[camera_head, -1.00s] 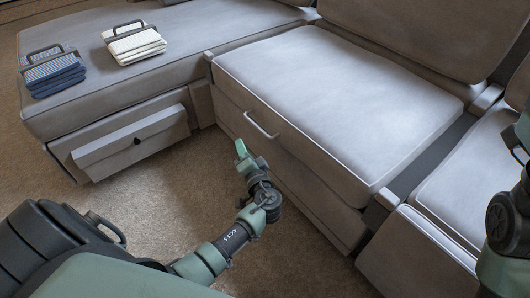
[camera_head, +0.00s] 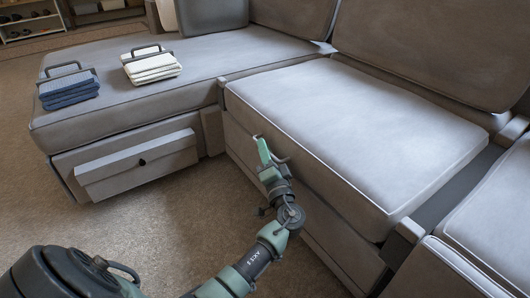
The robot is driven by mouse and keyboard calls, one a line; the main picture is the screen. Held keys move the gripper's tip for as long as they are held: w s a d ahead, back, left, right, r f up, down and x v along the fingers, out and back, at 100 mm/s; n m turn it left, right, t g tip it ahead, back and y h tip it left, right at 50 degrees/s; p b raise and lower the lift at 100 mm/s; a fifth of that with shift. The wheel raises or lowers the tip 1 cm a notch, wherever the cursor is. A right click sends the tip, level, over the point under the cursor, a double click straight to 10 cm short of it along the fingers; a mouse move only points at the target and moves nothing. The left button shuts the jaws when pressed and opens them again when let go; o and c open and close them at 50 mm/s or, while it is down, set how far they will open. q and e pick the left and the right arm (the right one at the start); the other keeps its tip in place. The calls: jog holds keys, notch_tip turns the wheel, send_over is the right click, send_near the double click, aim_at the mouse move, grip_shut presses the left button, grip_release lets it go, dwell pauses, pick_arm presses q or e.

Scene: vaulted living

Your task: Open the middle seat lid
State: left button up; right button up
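The middle seat lid (camera_head: 355,135) is a grey cushioned top with pale piping, lying flat and closed on the sofa base. A light metal handle (camera_head: 283,158) sits on its front face, partly hidden by my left gripper. My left gripper (camera_head: 264,150), with a green fingertip, is at the front of the seat, right beside the handle. I cannot tell whether it touches the handle or how far its fingers are apart. My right gripper is out of view.
A chaise at the left carries blue folded cloths (camera_head: 69,91) and white folded cloths (camera_head: 152,68), each with a dark handle. A drawer (camera_head: 138,165) in its front stands slightly out. Another seat (camera_head: 490,225) adjoins at the right. Carpet (camera_head: 150,235) in front is clear.

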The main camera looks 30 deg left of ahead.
pick_arm(q)
jog(key=shift+a, duration=0.1)
grip_shut()
dwell(1.4)
